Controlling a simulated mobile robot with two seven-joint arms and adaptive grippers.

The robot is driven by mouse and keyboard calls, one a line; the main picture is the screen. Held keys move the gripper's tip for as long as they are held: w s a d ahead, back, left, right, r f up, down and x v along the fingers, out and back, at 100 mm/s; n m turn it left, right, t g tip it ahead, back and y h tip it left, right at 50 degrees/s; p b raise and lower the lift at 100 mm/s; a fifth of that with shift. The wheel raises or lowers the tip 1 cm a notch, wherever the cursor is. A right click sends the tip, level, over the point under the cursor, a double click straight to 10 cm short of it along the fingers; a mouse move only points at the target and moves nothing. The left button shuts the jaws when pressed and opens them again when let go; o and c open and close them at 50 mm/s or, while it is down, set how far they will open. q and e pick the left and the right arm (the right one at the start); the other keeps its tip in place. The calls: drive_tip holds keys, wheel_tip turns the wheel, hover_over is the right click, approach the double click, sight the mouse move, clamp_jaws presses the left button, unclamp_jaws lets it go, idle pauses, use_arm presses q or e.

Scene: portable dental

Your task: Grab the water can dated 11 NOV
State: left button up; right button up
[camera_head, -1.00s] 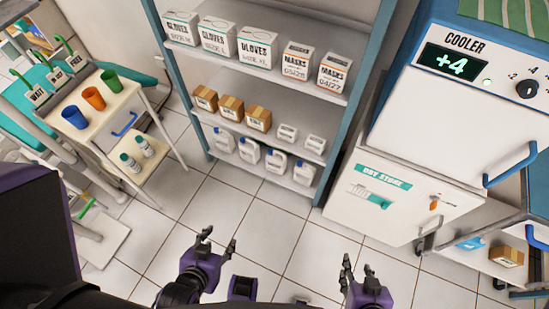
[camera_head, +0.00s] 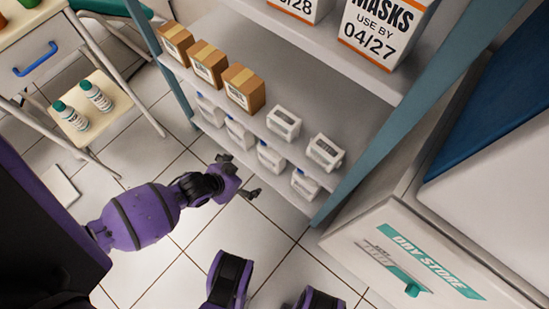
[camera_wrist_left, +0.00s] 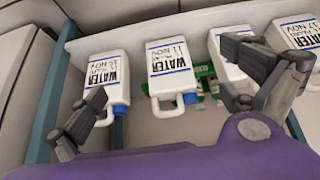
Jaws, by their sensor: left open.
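In the left wrist view the white water can dated 11 NOV (camera_wrist_left: 168,72) stands near the middle, its label upside down and a handle at its lower side. My left gripper (camera_wrist_left: 163,75) is open, one finger on each side of the picture, with this can showing between them and no contact visible. In the head view the left gripper (camera_head: 240,176) is in front of the lowest shelf, just short of the row of white cans (camera_head: 240,133). The dates there are too small to read. My right gripper is not in view.
Similar water cans flank it in the wrist view: one on the left (camera_wrist_left: 105,72), one partly behind the right finger (camera_wrist_left: 228,62). A teal shelf post (camera_head: 365,150) stands right of the shelves. Cardboard boxes (camera_head: 208,64) are on the shelf above.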

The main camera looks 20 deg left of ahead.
use_arm(q)
drive_tip(key=b, duration=0.3)
approach(271, 149)
drive_tip(key=f, duration=0.2)
drive_tip(key=w+f, duration=0.1)
drive_tip(key=f, duration=0.1)
drive_tip(key=shift+d+f, duration=0.2)
drive_tip(key=shift+f, duration=0.1)
drive_tip(key=shift+w+d+r+b, duration=0.15)
drive_tip(key=shift+w+b, duration=0.1)
drive_tip(key=shift+w, duration=0.25)
drive_tip(key=shift+w+d+f+b, duration=0.1)
drive_tip(key=shift+w+d+b, duration=0.1)
drive_tip(key=shift+w, duration=0.25)
drive_tip(key=b+x, duration=0.2)
drive_tip(key=x, duration=0.3)
drive_tip(key=shift+w+b, duration=0.1)
drive_tip(key=shift+b, duration=0.2)
use_arm(e)
wheel_tip(271, 149, down, 8)
drive_tip(key=s, duration=0.1)
drive_tip(key=shift+s+g, duration=0.3)
drive_tip(key=shift+s, duration=0.05)
drive_tip(key=shift+r, duration=0.1)
